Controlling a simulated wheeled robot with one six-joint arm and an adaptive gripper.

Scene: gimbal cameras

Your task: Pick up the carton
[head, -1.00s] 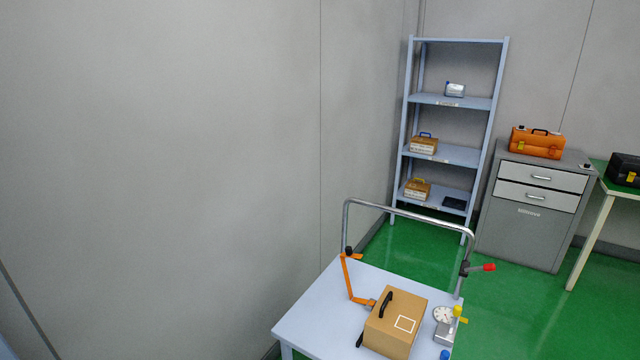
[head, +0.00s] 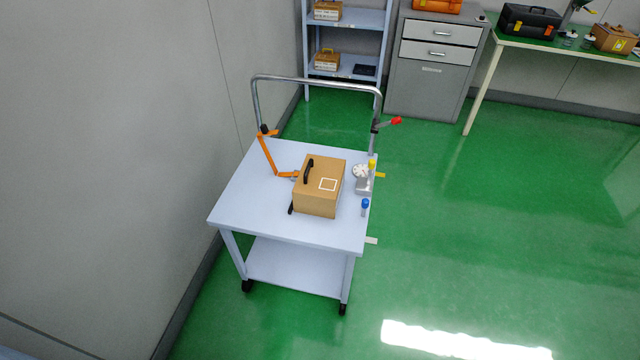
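A brown carton (head: 317,200) with a black handle and a white square outline on its top stands on the pale blue top of a wheeled cart (head: 262,190) in the head view. An orange jointed piece lies beside the carton on its left, and its end appears to reach the carton's side. A small dark part shows at the carton's lower left. My gripper is not in view.
A gauge (head: 361,172) and a blue-capped item (head: 365,206) stand right of the carton. A metal push handle (head: 315,80) rises at the cart's far side. A wall runs close on the left. Green floor (head: 450,230) is open to the right.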

